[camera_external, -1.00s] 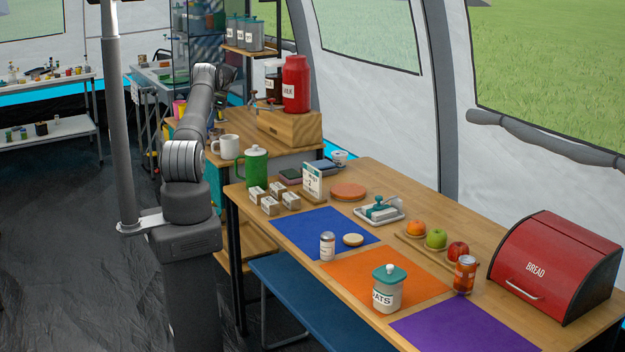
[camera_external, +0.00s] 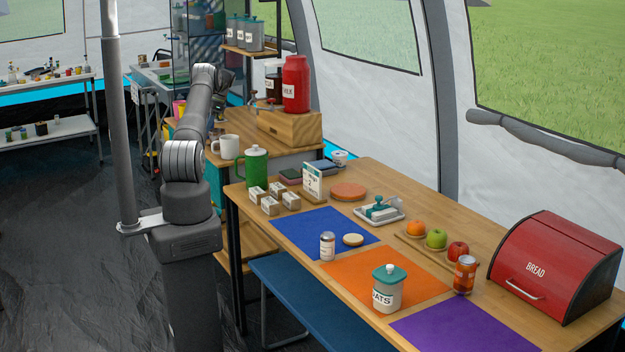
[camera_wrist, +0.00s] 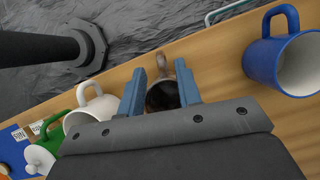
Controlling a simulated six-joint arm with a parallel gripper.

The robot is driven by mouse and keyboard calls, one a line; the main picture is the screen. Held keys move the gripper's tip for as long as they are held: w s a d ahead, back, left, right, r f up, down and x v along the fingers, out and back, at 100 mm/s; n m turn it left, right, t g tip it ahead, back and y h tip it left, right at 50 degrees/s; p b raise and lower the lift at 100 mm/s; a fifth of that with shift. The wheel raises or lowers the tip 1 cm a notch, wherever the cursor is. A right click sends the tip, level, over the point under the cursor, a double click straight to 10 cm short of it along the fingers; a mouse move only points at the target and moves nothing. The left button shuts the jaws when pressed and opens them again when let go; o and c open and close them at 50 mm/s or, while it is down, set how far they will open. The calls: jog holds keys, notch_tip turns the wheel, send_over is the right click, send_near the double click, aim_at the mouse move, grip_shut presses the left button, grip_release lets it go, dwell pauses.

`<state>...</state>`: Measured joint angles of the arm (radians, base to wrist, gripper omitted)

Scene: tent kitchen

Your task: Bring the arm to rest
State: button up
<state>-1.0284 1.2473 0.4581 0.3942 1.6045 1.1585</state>
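My gripper (camera_wrist: 161,84) shows in the wrist view with its two blue fingers well apart. A dark round vessel with a brown handle (camera_wrist: 162,95) shows between and beyond the fingers on the wooden surface; I see no finger closed on it. In the external view my arm (camera_external: 198,110) is folded upward, with its far end over the back counter. The gripper there is small and dark, and its fingers cannot be made out.
A blue mug (camera_wrist: 285,60), a white mug (camera_wrist: 92,108) and a green pot (camera_wrist: 48,143) stand near my gripper. In the external view, a white mug (camera_external: 226,147), a red jar (camera_external: 296,84) and a wooden box (camera_external: 290,127) crowd the back counter. A pole (camera_external: 118,120) stands beside my arm.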

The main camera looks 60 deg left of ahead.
jog(key=x, duration=0.7)
jog(key=shift+r, duration=1.65)
jog(key=shift+f, duration=0.15)
